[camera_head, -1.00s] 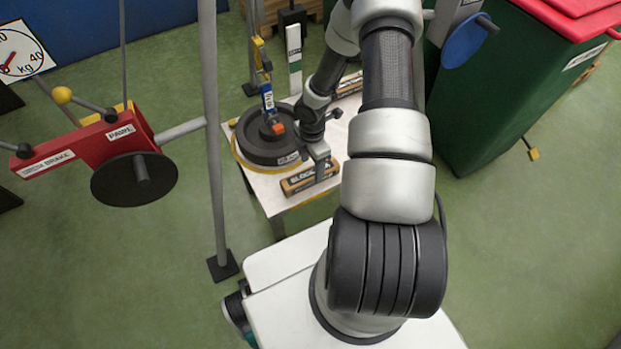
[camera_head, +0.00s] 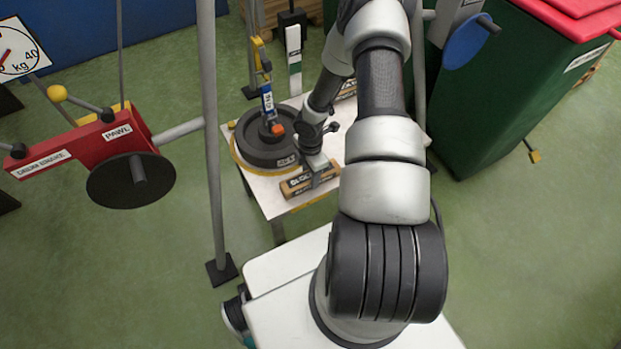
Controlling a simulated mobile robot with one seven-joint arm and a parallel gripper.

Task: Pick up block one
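A wooden block (camera_head: 295,188) with a dark label reading "BLOCK" lies at the front edge of a small white table (camera_head: 285,207). Its number is too blurred to read. My gripper (camera_head: 315,176) is right at this block, pointing down, with a grey finger in front of its near face. The far finger is hidden, so I cannot tell whether it grips. The block appears to rest on the table. A second, similar block (camera_head: 347,87) lies at the table's back, partly hidden by my arm.
A grey pole (camera_head: 212,150) and a red crane brake box (camera_head: 88,148) are at left. A green bin (camera_head: 500,110) with a red lid is at right.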

